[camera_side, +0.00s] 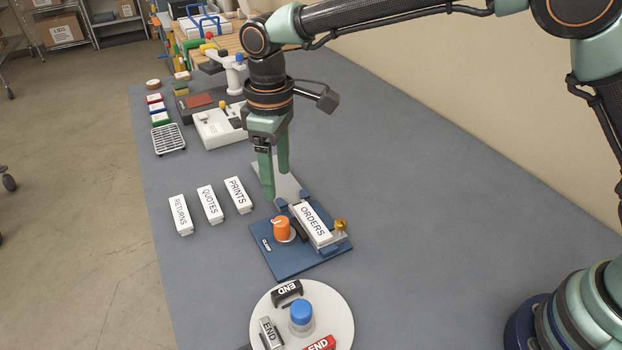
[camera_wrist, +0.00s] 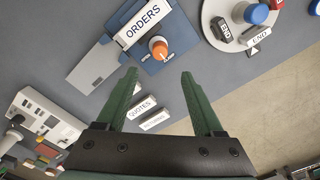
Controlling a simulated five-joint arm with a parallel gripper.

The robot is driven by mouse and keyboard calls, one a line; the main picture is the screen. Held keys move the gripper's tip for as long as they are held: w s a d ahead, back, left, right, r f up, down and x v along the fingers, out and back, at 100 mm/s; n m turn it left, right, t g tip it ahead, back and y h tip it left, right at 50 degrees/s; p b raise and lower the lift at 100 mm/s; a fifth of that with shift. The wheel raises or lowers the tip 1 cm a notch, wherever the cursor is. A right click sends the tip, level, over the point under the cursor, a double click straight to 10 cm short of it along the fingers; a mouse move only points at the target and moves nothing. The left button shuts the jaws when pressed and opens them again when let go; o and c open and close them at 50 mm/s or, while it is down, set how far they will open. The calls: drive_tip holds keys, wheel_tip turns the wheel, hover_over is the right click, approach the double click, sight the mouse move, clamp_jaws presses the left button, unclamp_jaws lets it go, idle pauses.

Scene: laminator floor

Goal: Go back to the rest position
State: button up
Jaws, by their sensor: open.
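My gripper (camera_side: 272,178) has two green fingers, spread apart with nothing between them. It hangs over the table just behind the blue fixture (camera_side: 285,264). In the wrist view, my gripper (camera_wrist: 158,98) is open, with the fixture ahead of the fingertips. A white block labelled ORDERS (camera_side: 313,223) lies in the fixture; it also shows in the wrist view (camera_wrist: 142,24). An orange knob (camera_side: 283,229) stands beside the block on the fixture.
White blocks labelled RETURNS (camera_side: 180,215), QUOTES (camera_side: 210,204) and PRINTS (camera_side: 238,195) stand in a row at left. A white machine (camera_side: 217,127) stands behind my gripper. The table's right side is clear.

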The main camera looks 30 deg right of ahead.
drive_tip(key=shift+r, duration=0.4)
drive_tip(key=s+d+r+m+t, duration=0.1)
drive_tip(key=s+d+r+m, duration=0.1)
drive_tip(key=d+r, duration=0.45)
drive_tip(key=s+d+r+m+t, duration=0.2)
drive_tip(key=d+r, duration=0.1)
drive_tip(key=d, duration=0.7)
drive_tip(key=s+d+m+t, duration=0.2)
drive_tip(key=s+d+m, duration=0.3)
drive_tip(key=s+d, duration=0.5)
drive_tip(key=shift+d+f+t, duration=0.3)
drive_tip(key=shift+d+f, duration=0.05)
drive_tip(key=shift+d, duration=0.5)
